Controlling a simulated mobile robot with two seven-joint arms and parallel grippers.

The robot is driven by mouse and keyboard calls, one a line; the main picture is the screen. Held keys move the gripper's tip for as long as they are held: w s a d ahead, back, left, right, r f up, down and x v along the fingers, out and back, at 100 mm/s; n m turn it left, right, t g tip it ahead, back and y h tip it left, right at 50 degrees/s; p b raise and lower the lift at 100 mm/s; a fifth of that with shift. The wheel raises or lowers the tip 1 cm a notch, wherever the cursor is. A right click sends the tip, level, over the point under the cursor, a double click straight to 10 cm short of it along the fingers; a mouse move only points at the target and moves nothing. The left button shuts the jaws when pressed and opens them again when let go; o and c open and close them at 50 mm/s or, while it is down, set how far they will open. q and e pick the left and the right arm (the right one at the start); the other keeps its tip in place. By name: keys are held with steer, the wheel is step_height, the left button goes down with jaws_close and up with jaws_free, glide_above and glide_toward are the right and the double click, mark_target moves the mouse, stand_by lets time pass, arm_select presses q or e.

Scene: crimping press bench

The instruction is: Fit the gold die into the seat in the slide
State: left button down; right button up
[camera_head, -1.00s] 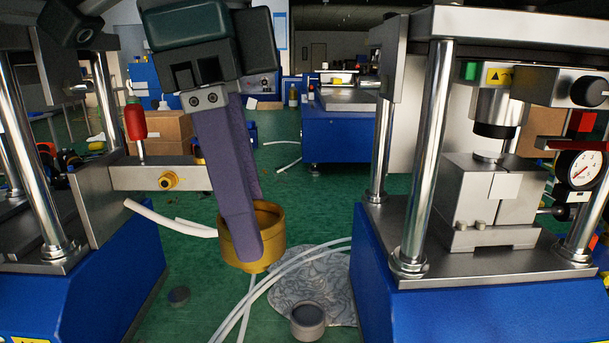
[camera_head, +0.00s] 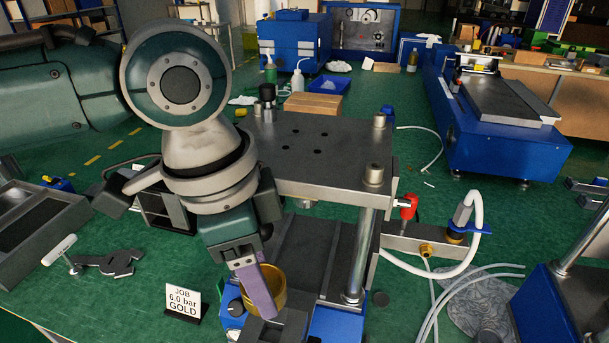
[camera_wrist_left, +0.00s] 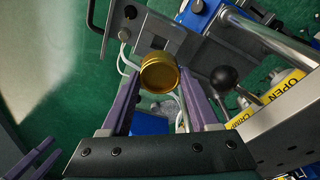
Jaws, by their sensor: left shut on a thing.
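The gold die (camera_head: 273,287) is a round, cup-like ring held by my left gripper (camera_head: 262,300) in front of the middle press. The purple fingers are shut on it, and in the left wrist view the gold die (camera_wrist_left: 159,73) sits between their tips. A grey metal block (camera_head: 285,328) lies just below and right of the die in the head view. Two purple fingers of my right gripper (camera_wrist_left: 37,158) show at the lower left of the wrist view, apart.
The press's top plate (camera_head: 325,150) and bright column (camera_head: 361,245) stand close right of my left arm. A black ball knob (camera_wrist_left: 222,77) is near the right finger. A job card (camera_head: 183,303) reads 6.0 bar GOLD. White hoses (camera_head: 440,305) lie to the right.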

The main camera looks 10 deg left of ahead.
arm_select(q)
steer(key=shift+d, duration=0.1)
stand_by(0.3)
steer(key=shift+r+p, duration=0.15)
steer(key=shift+p, duration=0.3)
step_height(320, 180, down, 6)
steer(key=b, duration=0.4)
steer(key=shift+p, duration=0.8)
stand_by(1.3)
steer(key=shift+f+b, duration=1.05)
steer(key=shift+f, duration=0.35)
steer(key=shift+c, duration=0.3)
jaws_free()
